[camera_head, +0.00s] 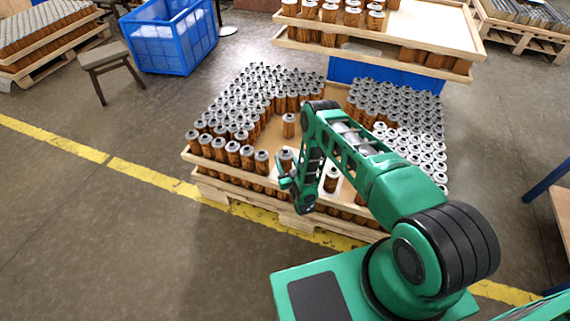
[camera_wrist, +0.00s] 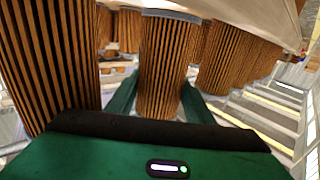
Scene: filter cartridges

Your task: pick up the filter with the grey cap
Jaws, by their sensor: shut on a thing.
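My green gripper (camera_head: 286,178) is at the front edge of the pallet's top layer. In the wrist view its two fingers (camera_wrist: 158,98) stand on either side of a filter (camera_wrist: 165,65) with brown pleats, and they are shut on it. The filter looks upright there, with a pale rim at its top; its cap colour cannot be told in that view. In the head view a grey-capped filter (camera_head: 286,157) shows right at my gripper, its lower part hidden. Whether it is lifted off the layer cannot be told.
Many grey-capped filters (camera_head: 232,110) stand close by on the wooden pallet (camera_head: 240,196), and white-capped ones (camera_head: 425,158) on its right. A single filter (camera_head: 288,125) stands behind my gripper, another (camera_head: 331,180) to its right. In the wrist view a large filter (camera_wrist: 50,60) is close on the left.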

